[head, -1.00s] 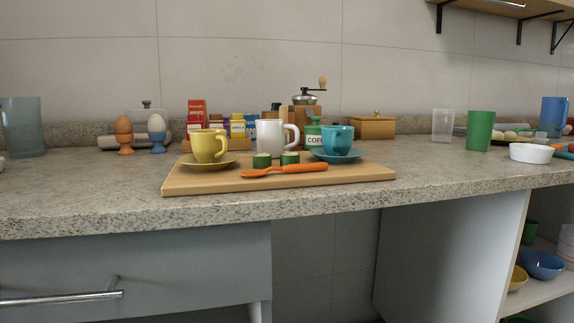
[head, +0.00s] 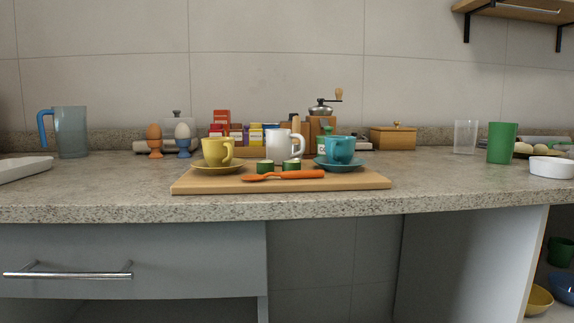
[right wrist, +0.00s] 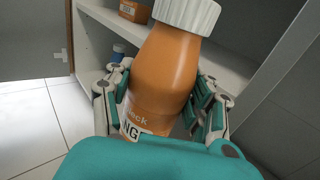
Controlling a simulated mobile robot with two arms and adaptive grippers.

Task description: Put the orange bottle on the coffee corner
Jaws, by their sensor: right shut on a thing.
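My right gripper (right wrist: 160,105) is shut on the orange bottle (right wrist: 165,70), with a finger on each side of it. The bottle has a white ribbed cap and a partly hidden white label; it is tilted in the right wrist view. The coffee corner stands on the counter in the head view: a wooden board (head: 285,185) with a yellow cup (head: 216,152), a white mug (head: 279,144), a teal cup (head: 340,150) and an orange spoon (head: 285,176). Behind are colourful packets (head: 240,134) and a coffee grinder (head: 320,112). Neither gripper shows in the head view.
Two egg cups (head: 155,142) and a pitcher (head: 70,132) stand left of the board. A wooden box (head: 393,138), green cup (head: 502,142) and white bowl (head: 552,167) stand right. Shelves (right wrist: 95,65) lie beyond the bottle.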

